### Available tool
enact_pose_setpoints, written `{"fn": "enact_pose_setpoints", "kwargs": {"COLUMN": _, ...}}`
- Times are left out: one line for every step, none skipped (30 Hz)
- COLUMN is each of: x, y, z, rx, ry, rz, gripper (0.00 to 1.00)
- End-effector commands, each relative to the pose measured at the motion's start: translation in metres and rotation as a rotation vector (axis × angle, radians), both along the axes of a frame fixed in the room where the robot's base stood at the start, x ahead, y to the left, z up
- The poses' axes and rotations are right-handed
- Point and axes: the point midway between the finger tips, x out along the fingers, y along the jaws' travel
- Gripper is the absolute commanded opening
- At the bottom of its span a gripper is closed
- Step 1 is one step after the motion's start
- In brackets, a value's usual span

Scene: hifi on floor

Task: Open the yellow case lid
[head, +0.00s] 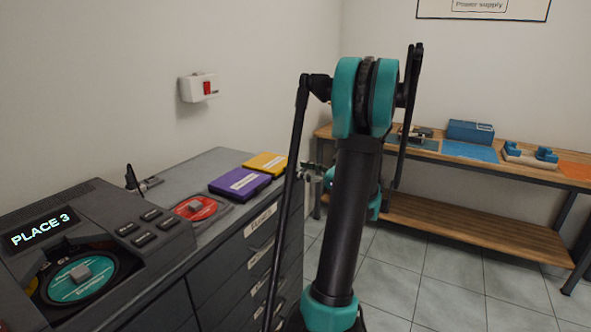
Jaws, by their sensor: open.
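The yellow case (266,164) lies flat on the grey drawer cabinet's top, at its far end near the wall, and looks shut. A pale label shows on its lid. My gripper (311,173) shows small and partly hidden behind my own arm, to the right of the yellow case in the picture. It is open, with nothing seen between its fingers, and appears apart from the case.
A purple case (240,184) lies just in front of the yellow one. A red disc (190,208) and a player (120,245) reading "PLACE 3", with a teal disc (78,280), are nearer. A wooden workbench (440,230) stands at right; tiled floor between is clear.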

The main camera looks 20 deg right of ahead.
Motion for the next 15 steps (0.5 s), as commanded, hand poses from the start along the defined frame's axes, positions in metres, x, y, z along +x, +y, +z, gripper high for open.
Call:
{"fn": "enact_pose_setpoints", "kwargs": {"x": 0.006, "y": 0.005, "z": 0.0, "rx": 0.0, "ry": 0.0, "rz": 0.003, "gripper": 0.59}}
{"fn": "enact_pose_setpoints", "kwargs": {"x": 0.009, "y": 0.007, "z": 0.0, "rx": 0.0, "ry": 0.0, "rz": 0.003, "gripper": 0.59}}
{"fn": "enact_pose_setpoints", "kwargs": {"x": 0.012, "y": 0.01, "z": 0.0, "rx": 0.0, "ry": 0.0, "rz": 0.002, "gripper": 0.59}}
{"fn": "enact_pose_setpoints", "kwargs": {"x": 0.014, "y": 0.011, "z": 0.0, "rx": 0.0, "ry": 0.0, "rz": 0.002, "gripper": 0.59}}
{"fn": "enact_pose_setpoints", "kwargs": {"x": 0.016, "y": 0.013, "z": 0.0, "rx": 0.0, "ry": 0.0, "rz": 0.002, "gripper": 0.59}}
{"fn": "enact_pose_setpoints", "kwargs": {"x": 0.018, "y": 0.014, "z": 0.0, "rx": 0.0, "ry": 0.0, "rz": 0.001, "gripper": 0.59}}
{"fn": "enact_pose_setpoints", "kwargs": {"x": 0.019, "y": 0.015, "z": 0.0, "rx": 0.0, "ry": 0.0, "rz": 0.001, "gripper": 0.59}}
{"fn": "enact_pose_setpoints", "kwargs": {"x": 0.02, "y": 0.016, "z": 0.0, "rx": 0.0, "ry": 0.0, "rz": 0.0, "gripper": 0.59}}
{"fn": "enact_pose_setpoints", "kwargs": {"x": 0.021, "y": 0.016, "z": 0.0, "rx": 0.0, "ry": 0.0, "rz": 0.0, "gripper": 0.59}}
{"fn": "enact_pose_setpoints", "kwargs": {"x": 0.021, "y": 0.017, "z": 0.0, "rx": 0.0, "ry": 0.0, "rz": 0.0, "gripper": 0.59}}
{"fn": "enact_pose_setpoints", "kwargs": {"x": 0.022, "y": 0.017, "z": 0.0, "rx": 0.0, "ry": 0.0, "rz": 0.0, "gripper": 0.59}}
{"fn": "enact_pose_setpoints", "kwargs": {"x": 0.022, "y": 0.017, "z": 0.0, "rx": 0.0, "ry": 0.0, "rz": 0.0, "gripper": 0.59}}
{"fn": "enact_pose_setpoints", "kwargs": {"x": 0.022, "y": 0.017, "z": 0.0, "rx": 0.0, "ry": 0.0, "rz": 0.0, "gripper": 0.59}}
{"fn": "enact_pose_setpoints", "kwargs": {"x": 0.022, "y": 0.017, "z": 0.0, "rx": 0.0, "ry": 0.0, "rz": 0.0, "gripper": 0.59}}
{"fn": "enact_pose_setpoints", "kwargs": {"x": 0.022, "y": 0.017, "z": 0.0, "rx": 0.0, "ry": 0.0, "rz": 0.0, "gripper": 0.59}}
